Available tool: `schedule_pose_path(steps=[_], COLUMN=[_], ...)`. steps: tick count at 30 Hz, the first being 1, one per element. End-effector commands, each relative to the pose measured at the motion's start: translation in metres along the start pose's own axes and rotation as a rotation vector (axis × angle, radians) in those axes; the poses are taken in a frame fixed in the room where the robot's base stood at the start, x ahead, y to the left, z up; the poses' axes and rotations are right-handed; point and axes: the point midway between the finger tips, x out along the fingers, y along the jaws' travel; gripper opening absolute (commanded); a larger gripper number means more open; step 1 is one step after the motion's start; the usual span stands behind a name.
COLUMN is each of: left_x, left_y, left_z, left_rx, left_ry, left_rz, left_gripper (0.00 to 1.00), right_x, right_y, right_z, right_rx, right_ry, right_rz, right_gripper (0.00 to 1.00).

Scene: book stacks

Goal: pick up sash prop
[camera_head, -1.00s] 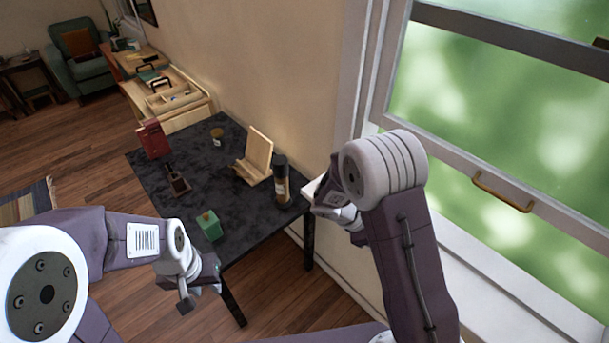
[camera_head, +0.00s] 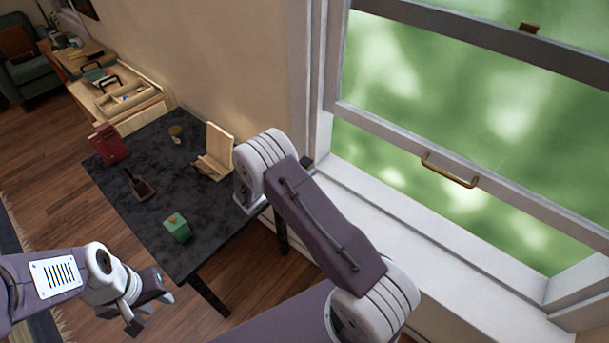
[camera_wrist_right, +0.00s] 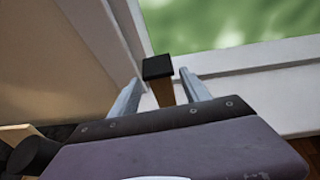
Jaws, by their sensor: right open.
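The sash prop, a wooden stick with a square black cap (camera_wrist_right: 158,68), stands in the window corner in the right wrist view. My right gripper (camera_wrist_right: 160,80) is open, with one finger on each side of the stick in that picture. I cannot tell whether either finger touches it. In the head view my own right arm hides this gripper and most of that corner. My left gripper (camera_head: 150,312) is open and empty, low at the left, in front of the dark table.
The sash window's rail has a brass handle (camera_head: 450,170), above a white sill (camera_head: 400,225). The dark table (camera_head: 200,245) holds a green box (camera_head: 177,228), a wooden stand (camera_head: 214,152), a red book (camera_head: 109,144) and a dark scoop-like item (camera_head: 139,186). A black cylinder (camera_wrist_right: 38,153) shows beside my right wrist.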

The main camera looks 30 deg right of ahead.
Motion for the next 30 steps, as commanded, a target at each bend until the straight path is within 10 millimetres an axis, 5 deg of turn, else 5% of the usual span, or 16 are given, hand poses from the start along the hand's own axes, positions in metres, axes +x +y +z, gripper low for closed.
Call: schedule_pose_path(steps=[7,15,21,30], left_x=[-0.017,-0.016,-0.016,-0.016], left_y=[0.000,0.000,0.000,0.000], left_z=[-0.002,-0.002,-0.002,-0.002], left_rx=[0.000,0.000,0.000,0.000], left_ry=[0.000,0.000,0.000,0.000], left_rz=[0.000,0.000,0.000,0.000], left_gripper=[0.33,0.33,0.33,0.33], right_x=[0.042,0.047,0.047,0.046], right_y=[-0.002,-0.001,-0.001,-0.001], right_z=[0.002,0.001,0.001,0.002], right_rx=[0.001,0.000,0.000,0.001], right_ry=[0.001,0.001,0.001,0.000], right_rz=[-0.004,-0.001,-0.001,-0.001], right_gripper=[0.55,0.55,0.00,0.00])
